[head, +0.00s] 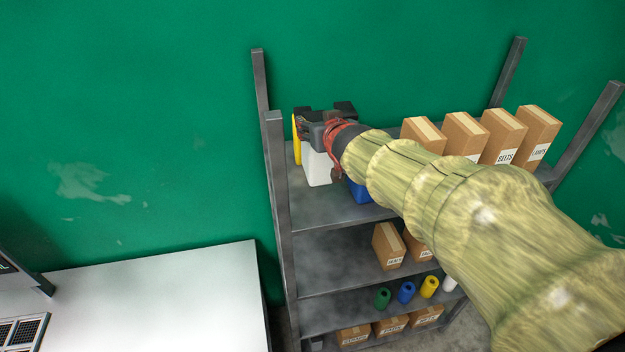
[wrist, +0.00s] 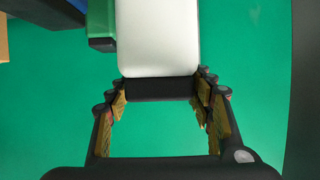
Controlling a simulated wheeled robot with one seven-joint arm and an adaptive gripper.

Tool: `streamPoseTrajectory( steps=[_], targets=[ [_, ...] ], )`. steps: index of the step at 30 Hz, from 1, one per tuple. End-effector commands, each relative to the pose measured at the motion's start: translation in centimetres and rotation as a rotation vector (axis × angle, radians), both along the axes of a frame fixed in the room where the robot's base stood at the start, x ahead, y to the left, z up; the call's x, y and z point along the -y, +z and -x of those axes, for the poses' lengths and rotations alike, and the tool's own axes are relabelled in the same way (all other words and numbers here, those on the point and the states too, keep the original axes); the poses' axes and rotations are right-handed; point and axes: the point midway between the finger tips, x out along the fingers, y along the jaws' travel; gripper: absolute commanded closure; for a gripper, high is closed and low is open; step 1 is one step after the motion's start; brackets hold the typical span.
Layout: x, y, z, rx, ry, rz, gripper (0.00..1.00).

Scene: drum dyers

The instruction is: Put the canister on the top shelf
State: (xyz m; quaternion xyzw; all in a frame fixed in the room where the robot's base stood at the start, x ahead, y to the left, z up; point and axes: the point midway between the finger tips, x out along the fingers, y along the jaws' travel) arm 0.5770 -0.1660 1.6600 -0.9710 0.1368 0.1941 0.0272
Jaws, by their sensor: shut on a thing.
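The white canister (head: 318,168) is at the left end of the top shelf (head: 335,208) in the head view, upright. My gripper (head: 318,130) is at its top, shut on its dark upper part. In the wrist view, the white canister (wrist: 158,40) extends away from my gripper (wrist: 160,92), with its black end between the two fingers. I cannot tell whether its base touches the shelf or hangs just above it. My arm covers part of the shelf to the right.
A yellow container (head: 296,138) and a blue one (head: 359,192) flank the canister. A green one (wrist: 101,20) shows in the wrist view. Several cardboard boxes (head: 463,133) stand on the right of the top shelf. Grey posts (head: 277,170) rise at the shelf's left end.

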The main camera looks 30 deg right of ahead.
Motion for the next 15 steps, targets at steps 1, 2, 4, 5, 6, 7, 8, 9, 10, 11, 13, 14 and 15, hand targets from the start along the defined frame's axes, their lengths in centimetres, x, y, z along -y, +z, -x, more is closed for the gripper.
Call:
streamPoseTrajectory(
  steps=[1, 2, 4, 5, 6, 7, 8, 9, 10, 11, 13, 14, 15],
  targets=[
    [0.0, -0.4, 0.0, 0.005, 0.0, 0.0, 1.0],
    [0.0, -0.8, 0.0, 0.004, 0.0, 0.0, 1.0],
    [0.0, -2.2, 0.0, 0.002, 0.0, 0.001, 1.0],
    [0.0, -2.7, 0.0, 0.004, 0.0, 0.0, 1.0],
    [0.0, -3.4, 0.0, 0.003, 0.0, 0.0, 1.0],
    [0.0, -3.9, 0.0, 0.002, 0.0, 0.001, 1.0],
    [0.0, -4.3, 0.0, 0.004, 0.0, 0.0, 1.0],
    [0.0, -4.9, 0.0, 0.004, 0.0, 0.0, 1.0],
    [0.0, -5.2, 0.0, 0.004, 0.0, 0.001, 1.0],
    [0.0, -5.5, 0.0, 0.004, 0.0, 0.001, 1.0],
    [0.0, -5.8, 0.0, 0.003, 0.0, 0.001, 1.0],
    [0.0, -5.9, 0.0, 0.004, 0.0, 0.001, 1.0],
    [0.0, -6.1, 0.0, 0.004, 0.0, 0.002, 1.0]
  ],
)
